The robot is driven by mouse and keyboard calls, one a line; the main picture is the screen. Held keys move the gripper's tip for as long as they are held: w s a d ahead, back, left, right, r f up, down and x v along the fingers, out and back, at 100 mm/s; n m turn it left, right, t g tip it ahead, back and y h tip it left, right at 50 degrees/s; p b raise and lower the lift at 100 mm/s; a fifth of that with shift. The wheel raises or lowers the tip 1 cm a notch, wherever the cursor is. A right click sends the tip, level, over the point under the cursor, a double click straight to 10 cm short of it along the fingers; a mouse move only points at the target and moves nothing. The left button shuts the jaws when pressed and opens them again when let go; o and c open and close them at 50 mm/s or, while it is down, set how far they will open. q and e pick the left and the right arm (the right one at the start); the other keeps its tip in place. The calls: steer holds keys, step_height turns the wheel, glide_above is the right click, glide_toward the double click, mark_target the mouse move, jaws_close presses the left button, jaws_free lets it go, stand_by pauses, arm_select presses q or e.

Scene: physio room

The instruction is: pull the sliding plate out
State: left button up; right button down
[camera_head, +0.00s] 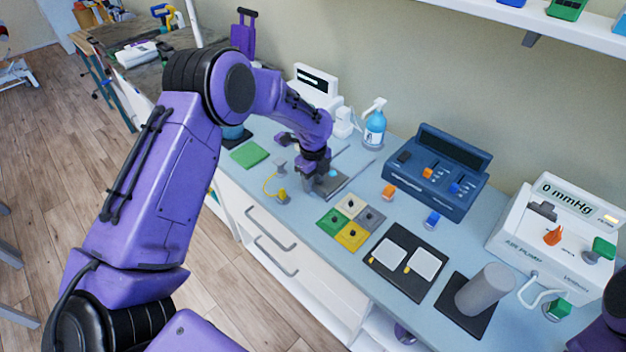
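A flat grey plate-like fixture (352,179) lies on the light blue counter, towards the back; I take it to be the sliding plate. My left gripper (319,186) points down at its left end, with the fingertips low and close to it. The gripper and wrist hide that end, so I cannot tell whether the fingers touch or hold any part of the plate, or how far apart they are. At the lower right edge only a dark and purple piece of my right arm shows; my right gripper is out of view.
The counter (300,219) also holds a spray bottle (375,129), a dark blue switch box (438,172), a four-coloured tile board (351,222), a black panel with two white pads (405,262), a grey cylinder (484,290) and a white pressure unit (548,235). A green pad (249,154) lies left.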

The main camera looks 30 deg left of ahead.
arm_select(q)
steer(key=shift+r, duration=0.1)
step_height(320, 180, up, 10)
steer(key=b, duration=0.2)
steer(key=shift+r, duration=0.15)
